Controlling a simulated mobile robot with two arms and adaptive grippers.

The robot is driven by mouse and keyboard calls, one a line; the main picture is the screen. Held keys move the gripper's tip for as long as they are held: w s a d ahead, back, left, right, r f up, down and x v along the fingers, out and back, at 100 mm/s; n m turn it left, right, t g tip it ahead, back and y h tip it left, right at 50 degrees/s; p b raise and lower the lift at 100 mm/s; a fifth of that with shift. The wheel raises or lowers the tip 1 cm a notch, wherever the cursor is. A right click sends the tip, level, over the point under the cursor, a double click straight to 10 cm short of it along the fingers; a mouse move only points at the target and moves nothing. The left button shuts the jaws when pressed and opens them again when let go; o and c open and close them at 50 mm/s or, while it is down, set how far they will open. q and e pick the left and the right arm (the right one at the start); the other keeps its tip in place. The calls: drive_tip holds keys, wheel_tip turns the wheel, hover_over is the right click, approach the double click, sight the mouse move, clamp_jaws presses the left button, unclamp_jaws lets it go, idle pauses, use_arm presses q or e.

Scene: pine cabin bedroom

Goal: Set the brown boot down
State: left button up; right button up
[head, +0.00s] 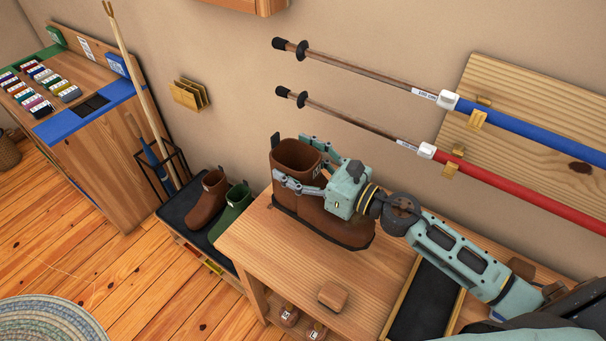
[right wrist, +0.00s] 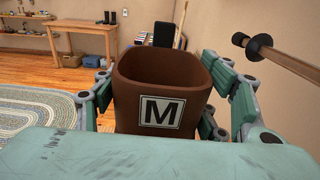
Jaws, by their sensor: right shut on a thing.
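The brown boot (head: 340,222) is upright at the wooden bench top (head: 265,240), close to the wall. I cannot tell whether its sole touches the wood. My right gripper (head: 300,165) is shut on the boot's shaft, with fingers on both sides of it. In the right wrist view the boot's shaft (right wrist: 165,85) stands between the fingers and bears a white label with an M. The inside bottom of the boot is hidden. My left gripper is in neither view.
Another brown boot (head: 207,200) and a green boot (head: 232,212) stand on a dark tray left of the bench. A small brown block (head: 333,296) lies on the bench. Blue (head: 530,117) and red poles (head: 520,190) hang on the wall above. The bench's front left is clear.

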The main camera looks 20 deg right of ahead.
sight(301, 167)
drive_tip(key=w+f, duration=0.1)
drive_tip(key=w+d, duration=0.1)
drive_tip(key=w, duration=0.1)
drive_tip(key=w+d+f, duration=0.1)
drive_tip(key=shift+w+d+f, duration=0.15)
drive_tip(key=shift+w+f, duration=0.15)
drive_tip(key=shift+f, duration=0.05)
drive_tip(key=shift+w+d+f, duration=0.2)
drive_tip(key=shift+w+f, duration=0.05)
drive_tip(key=shift+w, duration=0.05)
drive_tip(key=shift+f, duration=2)
use_arm(q)
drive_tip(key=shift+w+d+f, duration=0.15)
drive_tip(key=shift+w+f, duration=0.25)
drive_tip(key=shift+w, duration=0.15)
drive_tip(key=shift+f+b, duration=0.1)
drive_tip(key=shift+b, duration=0.25)
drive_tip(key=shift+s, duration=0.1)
use_arm(e)
drive_tip(key=o, duration=2.1)
drive_tip(key=shift+s+f, duration=0.1)
drive_tip(key=shift+f, duration=0.05)
